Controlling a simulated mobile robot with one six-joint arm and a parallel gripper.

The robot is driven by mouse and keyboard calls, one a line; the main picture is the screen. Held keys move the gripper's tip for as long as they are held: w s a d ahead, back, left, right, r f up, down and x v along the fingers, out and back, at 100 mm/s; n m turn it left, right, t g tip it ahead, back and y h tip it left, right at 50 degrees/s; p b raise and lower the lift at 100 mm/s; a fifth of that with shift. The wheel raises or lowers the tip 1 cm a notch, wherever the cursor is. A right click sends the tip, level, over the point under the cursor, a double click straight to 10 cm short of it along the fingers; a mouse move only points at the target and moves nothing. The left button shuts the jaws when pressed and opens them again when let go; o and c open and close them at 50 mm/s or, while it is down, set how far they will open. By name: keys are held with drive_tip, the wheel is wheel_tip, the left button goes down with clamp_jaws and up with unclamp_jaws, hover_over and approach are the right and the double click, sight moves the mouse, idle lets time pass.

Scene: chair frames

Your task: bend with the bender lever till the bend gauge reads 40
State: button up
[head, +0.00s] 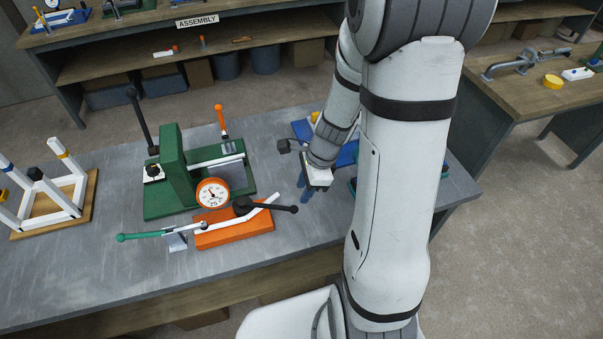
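The orange bender (235,236) sits on the grey bench, with a white bar (222,222) across it that angles up to the right. Its dark lever (272,207) runs from a black hub to a knob on the right. The bend gauge (212,193) is a round white dial with an orange rim at the bender's back left; its needle is too small to read surely. My gripper (305,192) points down with blue fingers, to the right of and behind the lever's knob, apart from it. I see nothing held. The finger gap is unclear.
A green machine (174,165) with upright levers stands behind the bender. A teal-handled lever (147,235) sticks out to the left. A white chair frame (50,195) stands on a wooden board at far left. Blue trays lie behind my arm. The bench front is clear.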

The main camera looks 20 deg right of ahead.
sight(295, 206)
drive_tip(key=b+x, duration=0.7)
drive_tip(key=x, duration=0.1)
drive_tip(key=shift+f+b, duration=0.3)
drive_tip(key=shift+f, duration=0.05)
drive_tip(key=shift+r+p, duration=0.3)
drive_tip(key=shift+c, duration=0.8)
drive_tip(key=c, duration=0.3)
drive_tip(key=shift+w, duration=0.2)
drive_tip(key=shift+c, duration=0.2)
